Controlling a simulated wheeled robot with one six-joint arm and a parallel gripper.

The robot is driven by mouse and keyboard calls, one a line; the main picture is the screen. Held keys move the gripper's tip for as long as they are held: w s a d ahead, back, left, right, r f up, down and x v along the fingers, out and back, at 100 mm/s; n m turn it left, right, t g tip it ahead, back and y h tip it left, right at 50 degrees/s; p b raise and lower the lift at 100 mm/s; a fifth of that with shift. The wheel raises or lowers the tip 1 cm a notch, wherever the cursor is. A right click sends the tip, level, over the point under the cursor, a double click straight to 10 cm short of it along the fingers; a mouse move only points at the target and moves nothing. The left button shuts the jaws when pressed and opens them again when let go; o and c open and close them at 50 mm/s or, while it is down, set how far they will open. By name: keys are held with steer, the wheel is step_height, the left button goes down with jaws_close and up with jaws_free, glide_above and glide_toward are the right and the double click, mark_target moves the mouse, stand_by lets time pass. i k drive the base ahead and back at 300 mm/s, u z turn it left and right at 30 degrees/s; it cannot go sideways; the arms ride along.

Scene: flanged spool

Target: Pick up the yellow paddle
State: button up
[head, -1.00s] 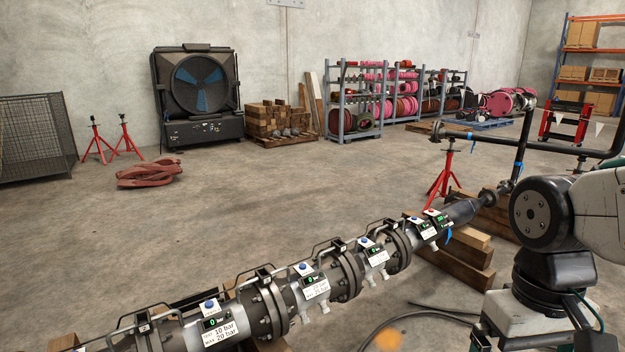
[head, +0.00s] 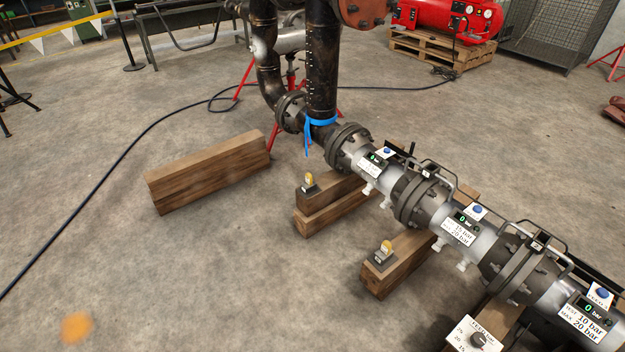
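Two small devices with yellow upright tops sit on timber blocks beside the flanged pipe. The farther yellow piece (head: 309,179) is on the block near the blue tape. The nearer yellow piece (head: 386,247) is on the block to its lower right. They are too small for me to tell whether either is the yellow paddle. My gripper is not in view.
The flanged pipe (head: 465,222) with gauges and handles runs to the lower right. A loose timber beam (head: 208,172) lies left of it. A black cable (head: 118,166) crosses the floor. A blurred orange spot (head: 77,327) shows at lower left. The left floor is mostly clear.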

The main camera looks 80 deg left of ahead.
mark_target(309, 182)
steer(key=u, duration=2.95)
steer(key=i, duration=0.4)
steer(key=u, duration=0.7)
steer(key=i, duration=1.25)
steer(key=z, duration=1.05)
steer(key=i, duration=0.8)
steer(key=z, duration=0.4)
